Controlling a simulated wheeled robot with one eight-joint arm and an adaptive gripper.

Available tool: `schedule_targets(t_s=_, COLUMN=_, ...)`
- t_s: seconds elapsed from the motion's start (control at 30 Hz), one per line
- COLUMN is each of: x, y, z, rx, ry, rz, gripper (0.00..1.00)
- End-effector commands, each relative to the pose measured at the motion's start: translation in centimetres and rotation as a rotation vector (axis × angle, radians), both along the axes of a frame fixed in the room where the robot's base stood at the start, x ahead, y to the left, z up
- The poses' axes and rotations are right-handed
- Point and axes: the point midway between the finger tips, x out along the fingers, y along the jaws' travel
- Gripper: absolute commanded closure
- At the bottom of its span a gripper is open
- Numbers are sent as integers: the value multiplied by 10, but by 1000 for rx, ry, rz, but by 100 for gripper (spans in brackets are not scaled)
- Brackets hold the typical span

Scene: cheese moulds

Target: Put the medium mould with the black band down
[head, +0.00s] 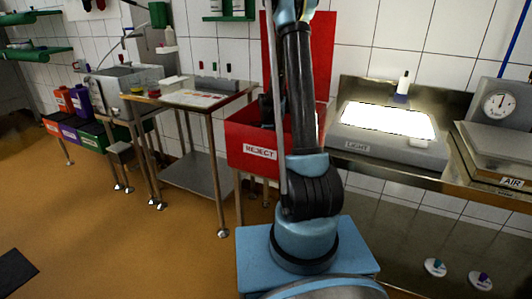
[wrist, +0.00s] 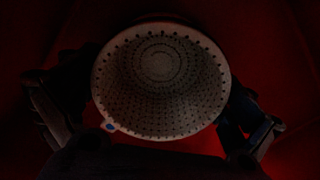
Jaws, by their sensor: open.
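In the wrist view a pale round mould (wrist: 160,75), perforated all over, faces me with its open mouth, and I look down into it. A small blue mark (wrist: 109,125) sits on its rim at lower left. No black band can be made out in the dim light. The fingers of my gripper (wrist: 158,128) stand spread on either side of the mould, open; whether they touch it I cannot tell. Dark red surrounds the mould. In the head view my arm reaches to the red REJECT bin (head: 250,152); the mould does not show there.
Right of the bin is a lit LIGHT box (head: 380,148) on a steel counter, then a dial scale (head: 498,105) and an AIR unit (head: 515,182). Left stands a steel table (head: 196,108) with papers. Coloured bins (head: 85,128) stand far left. The brown floor at left is mostly clear.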

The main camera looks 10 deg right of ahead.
Motion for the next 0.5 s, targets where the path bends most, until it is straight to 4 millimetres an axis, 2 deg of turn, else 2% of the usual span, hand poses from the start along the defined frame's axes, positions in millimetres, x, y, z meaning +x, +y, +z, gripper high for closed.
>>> schedule_targets(t_s=0.27, x=0, y=0, z=10, rx=0, ry=0, rz=0, gripper=0)
schedule_targets(t_s=0.5, x=0, y=0, z=44, rx=0, ry=0, rz=0, gripper=0)
